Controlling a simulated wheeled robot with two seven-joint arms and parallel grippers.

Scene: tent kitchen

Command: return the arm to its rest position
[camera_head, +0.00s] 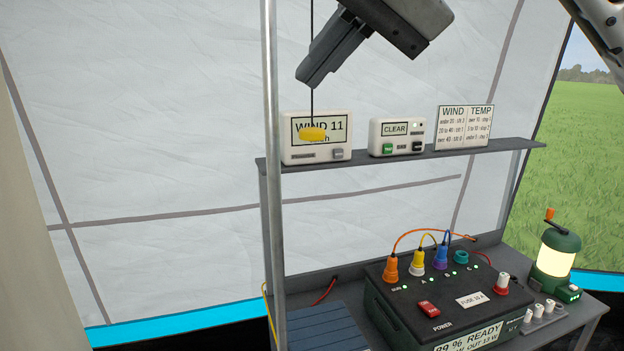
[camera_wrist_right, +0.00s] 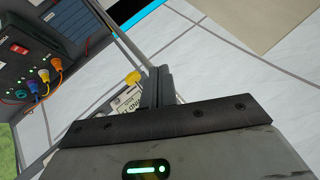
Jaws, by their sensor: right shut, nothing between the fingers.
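My right gripper (camera_head: 310,77) is in the upper middle of the head view. Its fingers are shut together and empty, pointing down and left. In the wrist view its shut fingers (camera_wrist_right: 157,86) show at the centre, with nothing between them. A dark cord hangs by the gripper in the head view, with a yellow pull (camera_head: 313,134) at its end, below the fingertips. The yellow pull also shows in the wrist view (camera_wrist_right: 133,78), just left of the fingers. I cannot tell whether the fingers touch the cord. My left gripper is not in view.
A metal pole (camera_head: 272,200) stands left of the shelf (camera_head: 370,160). The shelf bears the WIND 11 display (camera_head: 296,153), the CLEAR box (camera_head: 397,130) and a printed card (camera_head: 464,127). Below are a power box (camera_head: 400,300) with coloured plugs and a lantern (camera_head: 556,255). Left is bare tent wall.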

